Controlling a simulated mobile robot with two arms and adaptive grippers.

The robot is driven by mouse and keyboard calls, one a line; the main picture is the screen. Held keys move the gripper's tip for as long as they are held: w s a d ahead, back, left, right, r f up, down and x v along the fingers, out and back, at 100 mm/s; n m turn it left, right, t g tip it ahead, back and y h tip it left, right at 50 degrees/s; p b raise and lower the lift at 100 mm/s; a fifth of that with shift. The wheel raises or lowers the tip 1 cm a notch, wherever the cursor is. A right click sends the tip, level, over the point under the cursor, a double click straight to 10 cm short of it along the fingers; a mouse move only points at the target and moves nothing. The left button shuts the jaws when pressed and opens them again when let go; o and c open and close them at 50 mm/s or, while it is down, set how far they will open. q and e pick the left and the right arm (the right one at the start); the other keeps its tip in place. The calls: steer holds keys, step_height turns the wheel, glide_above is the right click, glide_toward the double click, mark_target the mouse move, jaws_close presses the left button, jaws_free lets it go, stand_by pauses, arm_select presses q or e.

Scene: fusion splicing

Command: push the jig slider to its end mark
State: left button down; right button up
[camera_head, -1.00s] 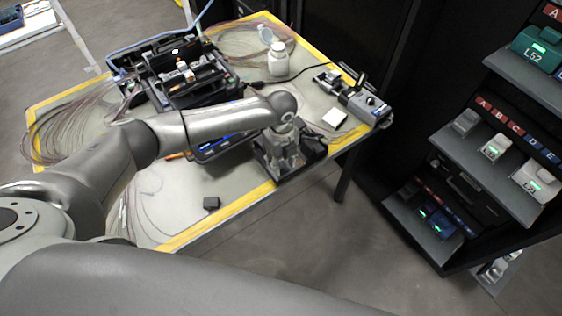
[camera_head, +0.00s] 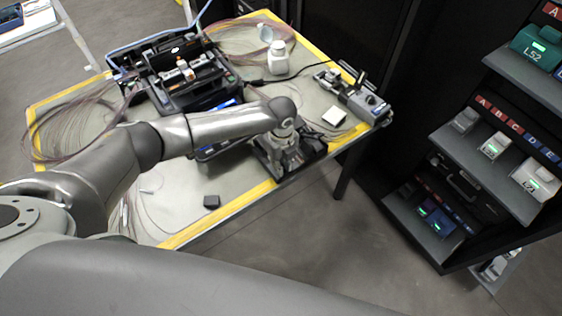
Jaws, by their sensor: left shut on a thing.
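The jig seems to be the dark flat base (camera_head: 314,148) at the table's front right edge. My left gripper (camera_head: 289,163) points down onto it and is shut. The slider is hidden by the fingers and too small to make out; the jaws appear to be closed on it. Its end mark cannot be made out. My right gripper is not in view.
A black splicer (camera_head: 190,80) stands at the back left, with fibre coils around it. A white bottle (camera_head: 278,58), a grey bench device (camera_head: 360,98), a white block (camera_head: 334,116) and a small dark block (camera_head: 211,201) are on the table (camera_head: 178,208). A shelf rack (camera_head: 470,145) stands right.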

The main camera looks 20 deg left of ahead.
arm_select(q)
steer(key=shift+w+d+f, duration=0.1)
steer(key=shift+w+d, duration=0.1)
steer(key=shift+w, duration=0.05)
steer(key=w+d+b, duration=0.2)
steer(key=shift+w+b, duration=0.25)
steer(key=shift+b, duration=0.05)
steer(key=shift+w+d, duration=0.1)
steer(key=shift+w, duration=0.05)
steer(key=shift+r, duration=0.2)
steer(key=c, duration=1.4)
jaws_free()
steer(key=shift+f, duration=0.1)
steer(key=shift+c, duration=0.2)
